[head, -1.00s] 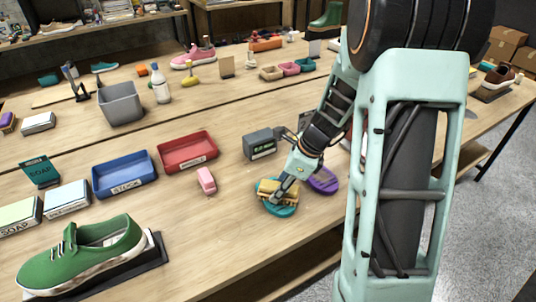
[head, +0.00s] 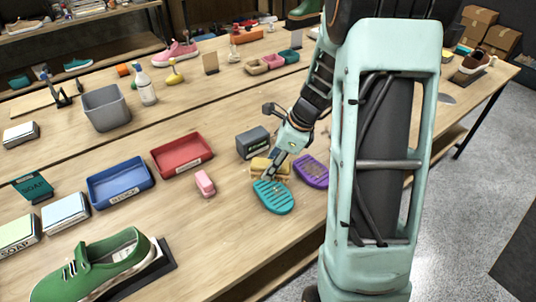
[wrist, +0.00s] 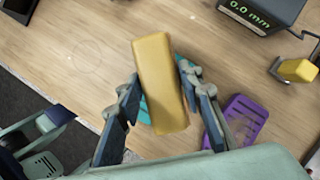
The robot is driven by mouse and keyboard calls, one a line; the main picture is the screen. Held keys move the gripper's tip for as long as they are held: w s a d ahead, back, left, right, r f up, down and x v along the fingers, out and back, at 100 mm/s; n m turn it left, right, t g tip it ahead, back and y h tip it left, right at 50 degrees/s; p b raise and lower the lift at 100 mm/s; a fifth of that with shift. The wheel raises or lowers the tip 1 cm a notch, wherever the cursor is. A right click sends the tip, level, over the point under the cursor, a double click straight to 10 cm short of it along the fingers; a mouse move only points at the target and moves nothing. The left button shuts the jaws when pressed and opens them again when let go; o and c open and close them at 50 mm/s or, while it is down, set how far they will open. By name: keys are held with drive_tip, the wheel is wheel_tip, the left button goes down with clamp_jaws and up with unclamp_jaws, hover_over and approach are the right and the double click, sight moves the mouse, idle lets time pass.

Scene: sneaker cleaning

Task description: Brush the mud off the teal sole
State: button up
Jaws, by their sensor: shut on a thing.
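The teal sole (head: 273,197) lies flat on the table near its front edge. Its ridged surface shows mostly teal in the head view, and I see no clear mud on the part that shows. My gripper (head: 272,162) is shut on a yellow-tan brush (head: 260,166) at the far end of the sole. In the wrist view the brush (wrist: 160,85) sits between the fingers of my gripper (wrist: 158,88) and hides most of the teal sole (wrist: 145,108). I cannot tell whether the brush touches the sole.
A purple sole (head: 311,171) lies just right of the teal one. A dark gauge box (head: 253,142) reading 0.0 mm (wrist: 250,14) stands behind. A pink block (head: 205,184), red tray (head: 182,156) and blue tray (head: 120,186) are to the left. Bare table lies in front.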

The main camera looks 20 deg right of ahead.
wheel_tip(320, 180, up, 2)
drive_tip(key=shift+p, duration=0.55)
